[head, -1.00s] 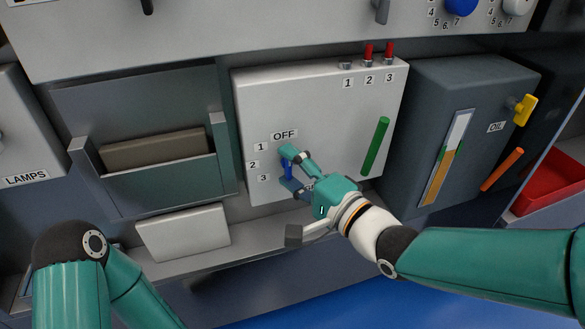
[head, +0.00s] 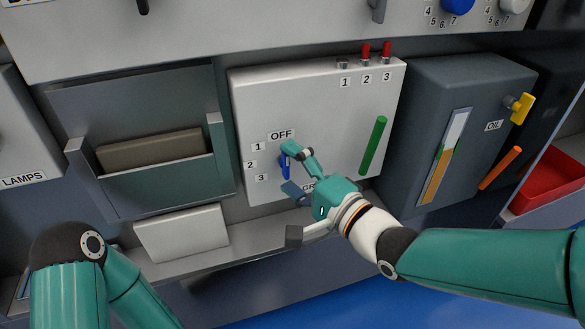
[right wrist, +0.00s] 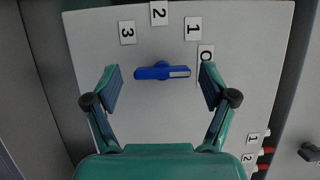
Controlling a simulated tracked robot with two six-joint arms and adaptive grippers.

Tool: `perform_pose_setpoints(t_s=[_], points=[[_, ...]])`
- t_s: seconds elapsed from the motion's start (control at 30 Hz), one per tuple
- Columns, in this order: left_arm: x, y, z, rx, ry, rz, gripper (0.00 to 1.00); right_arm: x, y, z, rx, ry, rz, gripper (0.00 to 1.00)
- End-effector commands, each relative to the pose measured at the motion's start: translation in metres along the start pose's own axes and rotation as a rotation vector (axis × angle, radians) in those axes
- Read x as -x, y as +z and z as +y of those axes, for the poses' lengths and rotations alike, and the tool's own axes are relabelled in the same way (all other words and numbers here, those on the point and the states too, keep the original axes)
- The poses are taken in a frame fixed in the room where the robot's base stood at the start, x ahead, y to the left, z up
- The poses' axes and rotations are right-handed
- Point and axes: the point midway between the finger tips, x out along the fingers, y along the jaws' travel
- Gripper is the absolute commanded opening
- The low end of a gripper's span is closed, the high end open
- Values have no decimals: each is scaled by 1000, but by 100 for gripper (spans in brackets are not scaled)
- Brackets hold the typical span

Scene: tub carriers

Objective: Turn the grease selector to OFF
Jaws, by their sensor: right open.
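The grease selector is a blue bar handle (head: 284,166) on the pale grease panel (head: 325,110), with labels OFF (head: 281,135), 1, 2 and 3 around it. In the right wrist view the handle (right wrist: 162,72) lies level, and its white-marked end points right, toward the side with the partly hidden OFF label (right wrist: 205,60). Exact alignment is hard to tell. My right gripper (head: 291,170) is open in front of the handle. In the right wrist view its fingers (right wrist: 160,88) stand beyond the handle's two ends, apart from it. My left gripper is out of view.
A green bar (head: 373,146) and red-topped switches (head: 376,52) are on the same panel. A dark oil box (head: 470,100) with a yellow tap (head: 520,107) stands to the right. A pocket with a brown block (head: 150,150) is left. A ledge (head: 255,238) runs below.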

Motion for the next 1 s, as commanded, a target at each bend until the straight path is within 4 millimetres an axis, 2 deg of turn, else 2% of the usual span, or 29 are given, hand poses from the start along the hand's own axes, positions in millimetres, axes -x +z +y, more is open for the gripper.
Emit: perform_pose_setpoints(t_s=[0.5,1.0], points=[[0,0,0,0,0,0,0,67,-2,1,-2,0,5,83],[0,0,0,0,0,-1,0,72,-1,2,-2,1,2,83]])
